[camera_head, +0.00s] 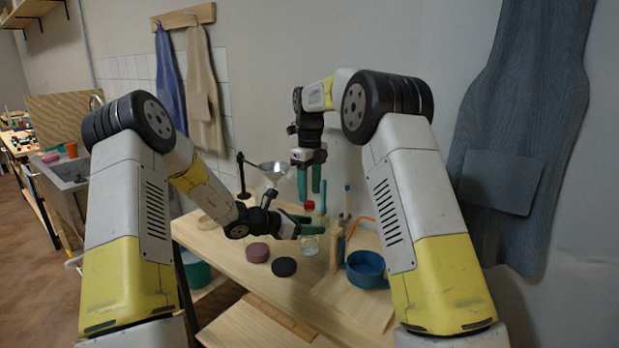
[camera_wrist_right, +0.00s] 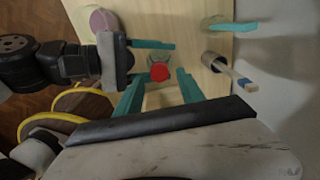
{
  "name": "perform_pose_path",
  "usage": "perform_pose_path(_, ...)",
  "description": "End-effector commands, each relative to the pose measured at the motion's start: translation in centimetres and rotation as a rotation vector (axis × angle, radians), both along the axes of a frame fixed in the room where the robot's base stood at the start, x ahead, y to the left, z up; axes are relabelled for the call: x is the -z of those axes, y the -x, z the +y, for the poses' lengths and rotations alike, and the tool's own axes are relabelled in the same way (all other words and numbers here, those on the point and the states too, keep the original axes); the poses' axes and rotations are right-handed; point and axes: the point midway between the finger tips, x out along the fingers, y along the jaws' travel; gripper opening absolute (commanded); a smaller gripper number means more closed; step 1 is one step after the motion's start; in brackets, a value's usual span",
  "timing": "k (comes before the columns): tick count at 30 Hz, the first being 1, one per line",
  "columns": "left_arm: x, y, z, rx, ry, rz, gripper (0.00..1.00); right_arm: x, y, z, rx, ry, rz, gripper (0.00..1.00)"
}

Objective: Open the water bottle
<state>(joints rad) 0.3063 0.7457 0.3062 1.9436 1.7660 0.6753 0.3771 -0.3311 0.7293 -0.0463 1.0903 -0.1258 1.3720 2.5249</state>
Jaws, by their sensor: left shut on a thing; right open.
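The water bottle (camera_head: 310,244) is small, clear and greenish, and stands upright on the wooden table. Its red cap (camera_head: 309,206) shows above the body; the join between them is too small to make out. My left gripper (camera_head: 307,228) is shut around the bottle from the left. My right gripper (camera_head: 312,182) is open and points down from above, its teal fingertips just above the cap. In the right wrist view the red cap (camera_wrist_right: 160,73) shows between my right gripper's (camera_wrist_right: 159,92) open fingers, apart from both. The left gripper (camera_wrist_right: 150,58) shows there too, beside the bottle.
On the table (camera_head: 215,235), a purple round piece (camera_head: 257,252) and a black one (camera_head: 284,267) lie left of the bottle. A blue pot (camera_head: 366,271) stands to the right. A cup with a brush (camera_wrist_right: 213,60) stands close by.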

Motion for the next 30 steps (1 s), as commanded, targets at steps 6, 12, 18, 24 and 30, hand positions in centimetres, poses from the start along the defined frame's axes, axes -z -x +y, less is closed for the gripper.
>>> perform_pose_path(6,0.0,0.0,0.0,0.000,0.000,0.000,0.00,2.6,0.0,0.0,-0.001,-0.001,0.001,0.46)
perform_pose_path(12,0.0,0.0,0.0,0.000,0.000,0.000,0.00,3.2,0.0,0.0,-0.001,-0.001,0.000,0.46)
perform_pose_path(18,0.0,0.0,0.0,0.000,0.000,0.000,0.00,3.2,0.0,0.0,-0.002,-0.001,0.000,0.42)
perform_pose_path(24,0.0,0.0,0.0,0.000,0.000,0.000,0.00,3.2,0.0,0.0,-0.002,-0.001,0.000,0.03)
perform_pose_path(30,0.0,0.0,0.0,0.000,0.000,0.000,0.00,3.2,0.0,0.0,-0.011,-0.001,-0.001,0.00)
